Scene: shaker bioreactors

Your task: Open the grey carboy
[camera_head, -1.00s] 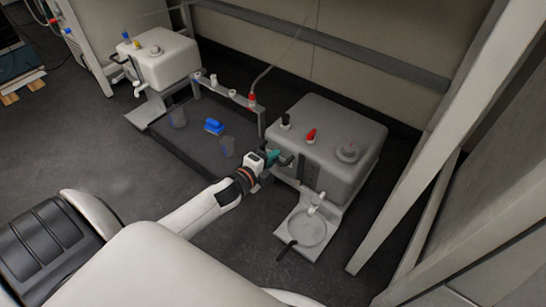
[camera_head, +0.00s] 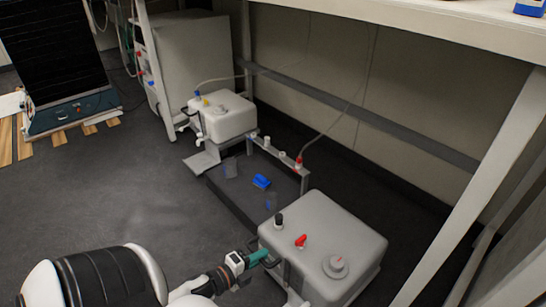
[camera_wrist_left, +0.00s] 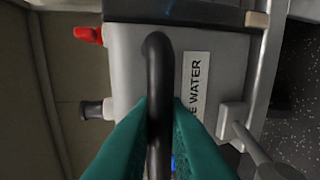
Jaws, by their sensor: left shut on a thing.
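The grey carboy (camera_head: 318,232) stands on the floor at the lower right of the head view. Its top carries a round grey screw cap (camera_head: 337,266), a red connector (camera_head: 301,240) and a black fitting (camera_head: 279,220). My left gripper (camera_head: 266,257), with teal fingers, is at the carboy's left side. In the left wrist view its fingers (camera_wrist_left: 160,115) are shut on a black curved handle (camera_wrist_left: 158,60) in front of the carboy's side (camera_wrist_left: 215,50). A label (camera_wrist_left: 195,85) there reads "E WATER", partly hidden by a finger. My right gripper is not in view.
A white carboy (camera_head: 228,117) stands further back on the left. A dark tray (camera_head: 240,190) holding a blue object (camera_head: 262,181) lies between the carboys. A hose rises from the red-tipped rail (camera_head: 299,163). A slanted white frame post (camera_head: 470,180) is on the right.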

